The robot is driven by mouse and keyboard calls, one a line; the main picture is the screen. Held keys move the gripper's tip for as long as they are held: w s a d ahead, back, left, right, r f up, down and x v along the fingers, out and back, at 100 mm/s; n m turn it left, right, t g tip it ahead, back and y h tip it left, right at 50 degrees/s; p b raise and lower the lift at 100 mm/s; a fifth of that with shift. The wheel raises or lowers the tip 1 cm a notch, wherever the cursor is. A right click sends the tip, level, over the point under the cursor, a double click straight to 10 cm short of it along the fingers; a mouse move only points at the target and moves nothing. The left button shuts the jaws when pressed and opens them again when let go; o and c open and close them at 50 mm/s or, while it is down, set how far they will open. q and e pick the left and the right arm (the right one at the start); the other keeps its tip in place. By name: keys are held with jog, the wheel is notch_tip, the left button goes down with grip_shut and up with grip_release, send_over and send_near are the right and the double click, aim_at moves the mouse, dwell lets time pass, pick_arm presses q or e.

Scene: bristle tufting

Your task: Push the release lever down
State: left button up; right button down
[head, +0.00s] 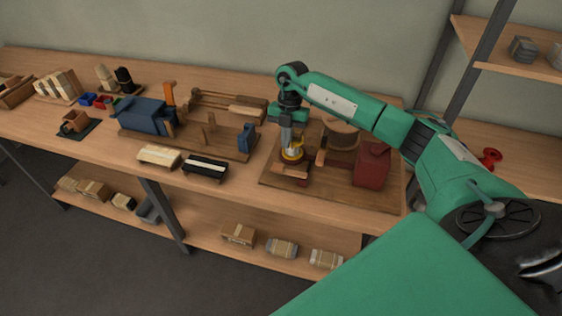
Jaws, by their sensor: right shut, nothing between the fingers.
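My right gripper (291,152) points straight down at the right-hand fixture, shut and empty. Its tips are at or just above a yellow ring-shaped part (292,156); I cannot tell whether they touch it. The fixture stands on a brown wooden board (330,194) and has a dark red block (371,165), a round wooden part (341,133) partly behind my arm, and a small orange upright piece (321,157). A reddish-brown piece (291,172) lies below the gripper. I cannot tell for certain which part is the release lever. My left gripper is out of view.
A second fixture to the left has a blue block (146,115) and an orange upright (169,93). Two brushes, one pale (159,157) and one black (206,168), lie at the table's front edge. Boxes sit on the lower shelf (205,235). My right arm crosses above the right-hand board.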

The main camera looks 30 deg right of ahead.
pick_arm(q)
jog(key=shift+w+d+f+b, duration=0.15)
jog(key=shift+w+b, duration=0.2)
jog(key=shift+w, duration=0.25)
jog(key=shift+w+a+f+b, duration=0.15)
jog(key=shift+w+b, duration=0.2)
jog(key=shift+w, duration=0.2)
pick_arm(e)
jog(key=v, duration=1)
jog(key=shift+r, duration=0.35)
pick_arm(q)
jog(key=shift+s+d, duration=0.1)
pick_arm(e)
jog(key=shift+d, duration=0.1)
